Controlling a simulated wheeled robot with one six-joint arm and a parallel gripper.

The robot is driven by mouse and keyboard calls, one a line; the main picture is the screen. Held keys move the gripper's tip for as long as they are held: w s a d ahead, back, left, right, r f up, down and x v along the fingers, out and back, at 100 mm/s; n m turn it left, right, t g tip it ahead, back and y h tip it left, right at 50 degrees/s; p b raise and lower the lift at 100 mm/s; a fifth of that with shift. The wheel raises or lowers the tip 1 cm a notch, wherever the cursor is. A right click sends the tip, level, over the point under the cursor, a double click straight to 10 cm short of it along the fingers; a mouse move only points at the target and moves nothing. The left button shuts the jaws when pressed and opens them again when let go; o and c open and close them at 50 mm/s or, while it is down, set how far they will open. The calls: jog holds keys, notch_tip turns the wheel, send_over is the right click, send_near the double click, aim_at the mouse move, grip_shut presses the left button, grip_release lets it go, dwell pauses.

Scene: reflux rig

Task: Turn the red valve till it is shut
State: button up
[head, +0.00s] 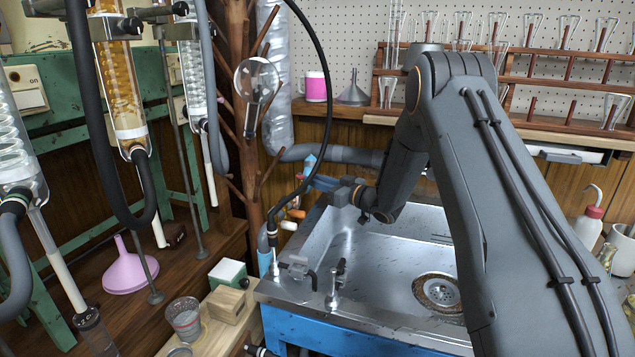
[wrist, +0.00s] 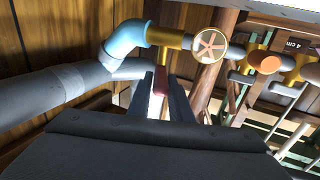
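The red valve handle (wrist: 162,81) shows in the wrist view as a short red lever below a brass pipe fitting, which joins a light blue elbow (wrist: 125,40). My gripper (wrist: 161,86) points at it, with one dark finger on each side of the red handle. The fingers are apart, and I cannot make out firm contact with the handle. In the head view my gripper (head: 316,183) reaches past the sink's far left corner towards the pipes. The red handle is hard to make out there, small and partly behind the gripper.
A round spoked handwheel (wrist: 210,46) and an orange disc handle (wrist: 267,63) sit on the pipe close right of the red handle. A grey pipe (wrist: 45,98) runs left. The metal sink (head: 385,265) lies below my arm, with a black hose (head: 321,80) hanging near the gripper.

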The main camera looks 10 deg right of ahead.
jog(key=o, duration=0.3)
jog(key=shift+s+d, duration=0.1)
jog(key=v, duration=0.7)
jog(key=shift+s+d, duration=0.15)
jog(key=shift+s, duration=0.1)
